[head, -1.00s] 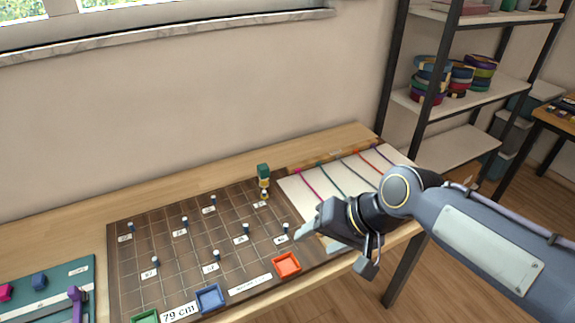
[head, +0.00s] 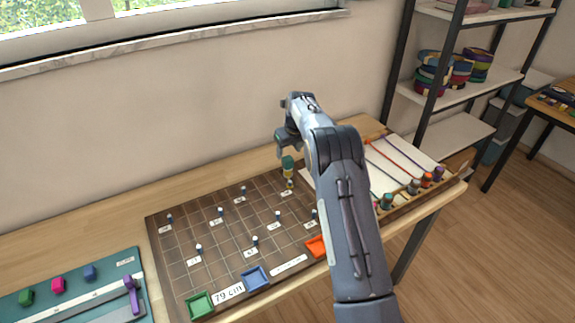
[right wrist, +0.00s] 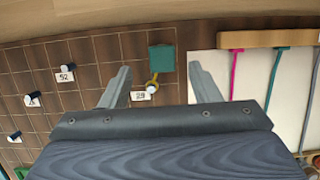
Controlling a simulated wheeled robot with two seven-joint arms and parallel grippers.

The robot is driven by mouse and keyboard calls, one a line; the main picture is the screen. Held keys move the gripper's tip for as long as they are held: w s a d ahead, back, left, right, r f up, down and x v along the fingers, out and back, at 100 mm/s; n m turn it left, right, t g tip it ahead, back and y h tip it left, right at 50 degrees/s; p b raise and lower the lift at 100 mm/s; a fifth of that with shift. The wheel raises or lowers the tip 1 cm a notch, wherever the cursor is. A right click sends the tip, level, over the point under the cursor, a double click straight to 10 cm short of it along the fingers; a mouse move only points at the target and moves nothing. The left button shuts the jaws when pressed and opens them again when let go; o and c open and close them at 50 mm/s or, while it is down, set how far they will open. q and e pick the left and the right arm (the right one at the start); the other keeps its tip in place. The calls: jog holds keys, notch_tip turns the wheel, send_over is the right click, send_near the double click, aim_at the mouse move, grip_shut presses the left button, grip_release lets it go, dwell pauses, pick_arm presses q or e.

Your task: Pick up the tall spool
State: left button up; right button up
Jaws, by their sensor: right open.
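The tall spool (head: 288,167) has a teal upper part and a yellowish lower part. It stands upright near the back right of the brown gridded board (head: 188,262). My right gripper (head: 284,149) is just above it in the head view, pointing down, open and empty. In the right wrist view the spool's teal top (right wrist: 161,58) appears between the two spread fingers (right wrist: 159,72), a little toward their tips. No contact shows. My left gripper is not in view.
Several small pegs with number labels stand on the board, one (right wrist: 151,90) close to the spool. Green (head: 200,305), blue (head: 255,278) and orange (head: 316,246) trays line the front. A white panel with coloured cords (head: 400,160) lies right.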

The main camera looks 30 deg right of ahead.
aim_at(287, 157)
jog(key=p+x, duration=0.2)
jog(key=x, duration=0.4)
jog(key=shift+d+f, duration=0.1)
jog(key=shift+f, duration=0.15)
jog(key=shift+w+f, duration=0.2)
jog(key=shift+f, duration=0.35)
jog(key=c, duration=1.1)
jog(key=shift+o, duration=0.2)
jog(key=shift+r, duration=0.1)
jog(key=shift+r, duration=0.45)
notch_tip(287, 157, up, 2)
jog(key=shift+r, duration=0.1)
jog(key=s+a+r+b, duration=0.5)
jog(key=s+a+r, duration=0.2)
jog(key=s, duration=0.5)
notch_tip(287, 157, up, 3)
jog(key=shift+f, duration=0.1)
